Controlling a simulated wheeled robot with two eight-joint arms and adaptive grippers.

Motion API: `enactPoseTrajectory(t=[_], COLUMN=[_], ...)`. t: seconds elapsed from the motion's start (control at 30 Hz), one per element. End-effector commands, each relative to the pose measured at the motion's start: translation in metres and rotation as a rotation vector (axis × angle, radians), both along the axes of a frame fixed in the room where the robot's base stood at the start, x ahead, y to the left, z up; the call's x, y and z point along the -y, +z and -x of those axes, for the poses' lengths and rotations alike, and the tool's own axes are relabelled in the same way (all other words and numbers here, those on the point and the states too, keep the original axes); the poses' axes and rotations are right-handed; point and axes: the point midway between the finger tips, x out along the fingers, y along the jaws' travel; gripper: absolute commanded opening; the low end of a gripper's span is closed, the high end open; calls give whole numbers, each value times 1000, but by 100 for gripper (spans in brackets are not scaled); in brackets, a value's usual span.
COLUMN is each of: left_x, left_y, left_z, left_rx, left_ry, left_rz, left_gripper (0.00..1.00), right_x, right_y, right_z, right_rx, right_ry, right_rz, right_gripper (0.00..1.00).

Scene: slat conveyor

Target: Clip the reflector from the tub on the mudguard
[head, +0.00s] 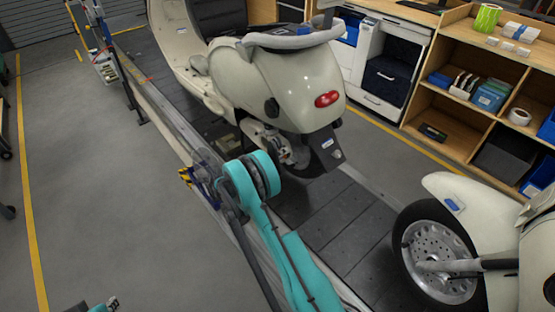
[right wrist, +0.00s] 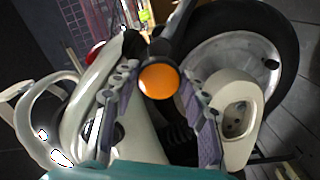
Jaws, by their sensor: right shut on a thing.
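The orange round reflector (right wrist: 159,82) is between the fingertips of my right gripper (right wrist: 158,84) in the right wrist view. The gripper is shut on it, and a dark rod-like part lies right behind it. In the head view the dark mudguard (head: 326,147) hangs under the scooter's tail, below the red tail light (head: 327,99). I cannot tell whether the reflector touches the scooter. A small pale tub (head: 106,70) is by the rail at upper left. My left gripper (head: 111,303) is partly visible at the bottom left edge.
The scooter stands on the dark slat conveyor (head: 345,215). A second scooter with a front wheel (head: 436,250) is at lower right. A wheel (right wrist: 240,60) is close behind my right gripper. A shelf (head: 480,60) stands at the right.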

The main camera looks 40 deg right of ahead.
Motion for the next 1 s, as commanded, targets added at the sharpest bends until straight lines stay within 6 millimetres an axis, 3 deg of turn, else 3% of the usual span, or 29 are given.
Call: enactPoseTrajectory(t=[0.3,0.5,1.0], left_x=[0,0,0], left_y=[0,0,0], left_z=[0,0,0], left_rx=[0,0,0], left_ry=[0,0,0], left_rz=[0,0,0], left_gripper=[18,18,18], right_x=[39,54,59], right_y=[0,0,0], right_z=[-3,-4,-5], right_rx=[0,0,0], right_ry=[-2,-1,0], right_rz=[-2,-3,-3], right_gripper=[24,24,24])
